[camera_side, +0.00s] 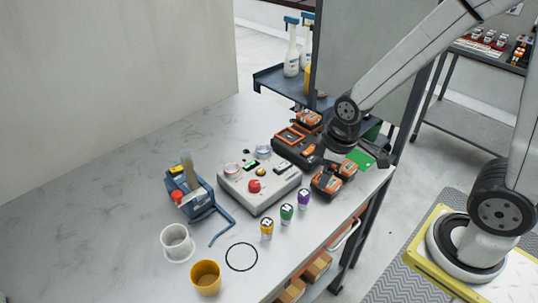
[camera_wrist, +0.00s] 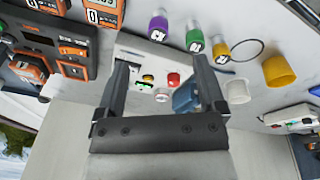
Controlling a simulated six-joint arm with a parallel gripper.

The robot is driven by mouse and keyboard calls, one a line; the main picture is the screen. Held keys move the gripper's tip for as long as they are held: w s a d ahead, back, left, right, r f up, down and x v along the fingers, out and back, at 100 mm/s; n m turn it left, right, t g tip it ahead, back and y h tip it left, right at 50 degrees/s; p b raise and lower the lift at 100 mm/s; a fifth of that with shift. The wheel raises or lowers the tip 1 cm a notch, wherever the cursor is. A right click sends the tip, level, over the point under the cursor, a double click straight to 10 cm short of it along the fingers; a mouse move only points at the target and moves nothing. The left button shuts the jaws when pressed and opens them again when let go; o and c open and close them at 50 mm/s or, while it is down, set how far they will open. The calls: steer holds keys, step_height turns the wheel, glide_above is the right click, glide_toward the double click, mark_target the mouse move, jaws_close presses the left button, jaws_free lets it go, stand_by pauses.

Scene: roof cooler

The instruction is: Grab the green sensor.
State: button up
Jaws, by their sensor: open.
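The green sensor (camera_side: 287,212) is a small upright cylinder with a pale, dark-marked top. It stands on the bench between the yellow sensor (camera_side: 267,228) and the purple sensor (camera_side: 304,198), in front of the control box. In the wrist view the green sensor (camera_wrist: 194,40) shows beyond the right fingertip. My gripper (camera_wrist: 161,68) is open, with nothing between its fingers. In the side view my wrist is above the orange-and-black battery gear, right of and behind the green sensor. The fingers are hard to make out there.
The control box (camera_side: 243,190) with a red button stands behind the sensors. Orange-and-black batteries (camera_side: 327,182) and a charger (camera_side: 291,150) are to the right. A blue holder (camera_side: 186,194), white cup (camera_side: 177,243) and yellow cup (camera_side: 206,277) are left. The bench edge runs close in front.

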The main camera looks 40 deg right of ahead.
steer(key=w+a+f+n, duration=0.1)
steer(key=a+n, duration=0.1)
steer(key=n, duration=0.3)
steer(key=n+g, duration=0.2)
steer(key=n, duration=1.3)
glide_above(287, 208)
steer(key=f, duration=0.4)
steer(key=shift+w+d+f, duration=0.1)
steer(key=shift+w, duration=0.1)
steer(key=shift+f, duration=1.3)
steer(key=shift+f, duration=0.15)
steer(key=shift+s+f, duration=0.15)
steer(key=shift+f, duration=2.3)
jaws_close()
